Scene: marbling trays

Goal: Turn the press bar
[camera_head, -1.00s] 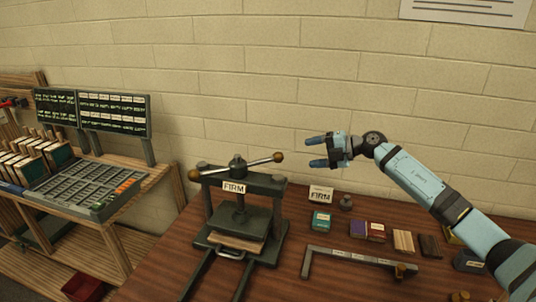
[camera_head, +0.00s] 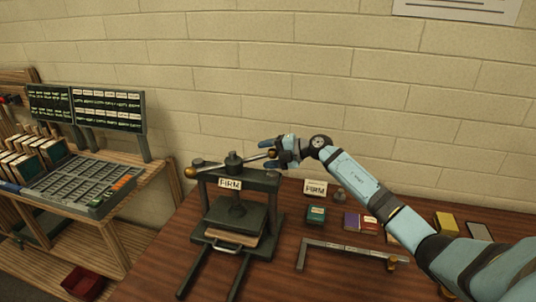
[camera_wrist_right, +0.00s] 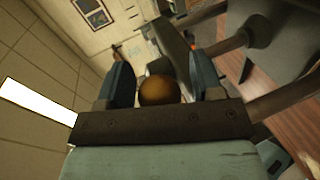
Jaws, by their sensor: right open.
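The dark press (camera_head: 235,205) stands on the wooden table, with a FIRM label on its crosspiece. Its press bar (camera_head: 218,166) lies across the top of the screw. The left ball end (camera_head: 190,172) is brass-coloured and in plain view. The right ball end is at my right gripper (camera_head: 279,150). In the right wrist view, the ball (camera_wrist_right: 160,90) sits between the two open blue fingers of the right gripper (camera_wrist_right: 165,85). I cannot tell whether the fingers touch it. My left gripper is not in view.
A FIRM card (camera_head: 315,188), a green block (camera_head: 316,214) and several small blocks stand right of the press. A shelf with a grey panel (camera_head: 85,185) is at left. The brick wall is close behind.

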